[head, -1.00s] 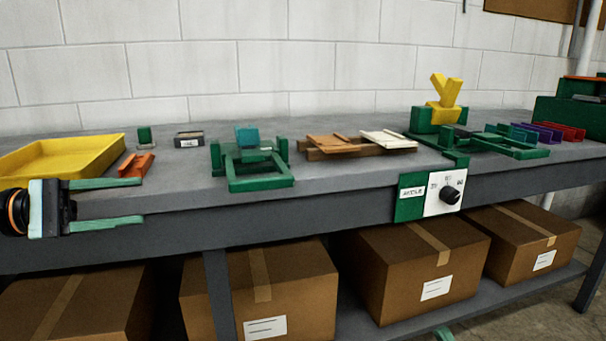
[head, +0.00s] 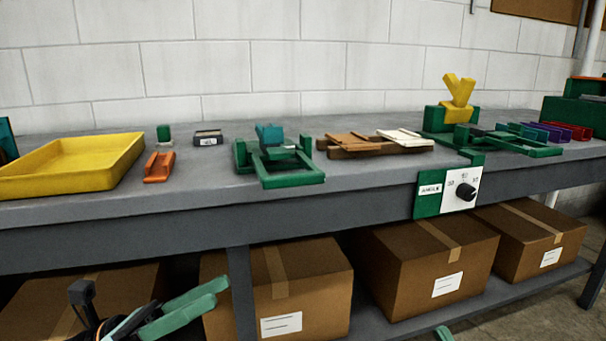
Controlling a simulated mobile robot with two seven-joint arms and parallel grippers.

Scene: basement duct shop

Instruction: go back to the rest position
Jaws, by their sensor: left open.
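My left gripper (head: 217,294) is at the lower left of the head view, below the front edge of the workbench (head: 330,188) and in front of the boxes on the lower shelf. Its two green fingers are apart, with nothing seen between them. Only a small green tip, apparently of my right gripper (head: 443,333), shows at the bottom edge. The rest of it is out of view, so its jaws cannot be judged.
On the bench are a yellow tray (head: 75,185), an orange piece (head: 159,167), a green fixture (head: 291,178), brown boards (head: 350,146) and a yellow V-block (head: 459,92). Cardboard boxes (head: 290,285) fill the shelf below.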

